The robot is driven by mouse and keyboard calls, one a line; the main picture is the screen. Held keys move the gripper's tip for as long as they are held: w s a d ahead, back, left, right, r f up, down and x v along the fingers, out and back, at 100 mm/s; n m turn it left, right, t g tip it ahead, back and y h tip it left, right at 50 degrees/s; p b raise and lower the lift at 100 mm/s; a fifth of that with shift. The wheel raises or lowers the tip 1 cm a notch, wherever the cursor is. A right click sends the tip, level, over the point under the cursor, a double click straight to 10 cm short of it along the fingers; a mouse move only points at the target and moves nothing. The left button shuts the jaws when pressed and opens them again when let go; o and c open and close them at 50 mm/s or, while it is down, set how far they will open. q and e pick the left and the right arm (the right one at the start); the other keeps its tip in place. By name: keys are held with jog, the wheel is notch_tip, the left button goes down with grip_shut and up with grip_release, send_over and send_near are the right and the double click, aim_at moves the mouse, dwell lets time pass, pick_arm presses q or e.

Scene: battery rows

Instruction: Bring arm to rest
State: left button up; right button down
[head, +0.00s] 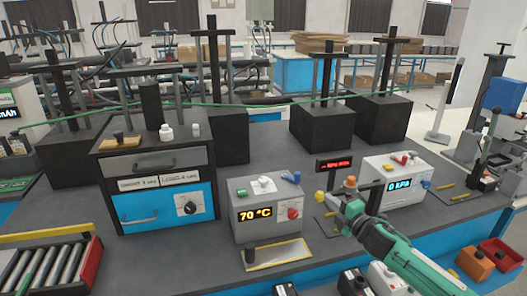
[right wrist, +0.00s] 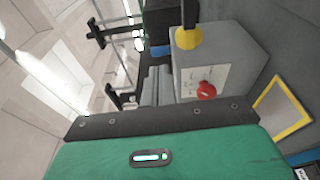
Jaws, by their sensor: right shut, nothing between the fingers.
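My right arm comes in from the lower right of the head view, its green forearm sloping up to the left. My right gripper (head: 333,200) is at its end, over the grey workbench (head: 300,262). It is shut and holds nothing. It is between the grey box reading 70 °C (head: 267,211) and the white box reading 0 kPa (head: 396,180). I cannot tell its exact height above the bench. The right wrist view shows a grey box with a red knob (right wrist: 206,90) close by, beyond the green housing.
A blue-fronted drawer cabinet (head: 165,206) stands left of the 70 °C box. Black blocks with posts (head: 383,120) stand at the back. A roller conveyor (head: 45,268) is at the lower left. A yellow-edged plate (head: 277,256) lies in front.

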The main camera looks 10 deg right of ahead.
jog(key=s+a+f+m+g+h, duration=0.2)
jog(key=s+a+f+m, duration=0.3)
jog(key=s+f, duration=0.2)
jog(key=s+a+f+m+g+h, duration=0.2)
jog(key=s+a+f+m, duration=0.25)
jog(key=s+f, duration=0.2)
jog(key=s+a+f+m+g, duration=0.2)
jog(key=s+m+g, duration=0.3)
jog(key=s, duration=0.9)
jog(key=s+a+f+m+g, duration=0.3)
jog(key=s+m+g, duration=0.2)
jog(key=s, duration=0.9)
notch_tip(320, 180, down, 30)
jog(key=g, duration=0.1)
jog(key=s+d+f, duration=0.2)
jog(key=s+f, duration=0.8)
jog(key=s+d+f+g, duration=0.1)
jog(key=s+d+f, duration=0.1)
jog(key=s+f, duration=0.7)
jog(key=shift+s+f+h, duration=0.3)
jog(key=shift+s+f, duration=0.05)
jog(key=shift+f, duration=0.45)
jog(key=shift+a+n, duration=0.1)
jog(key=shift+n, duration=0.15)
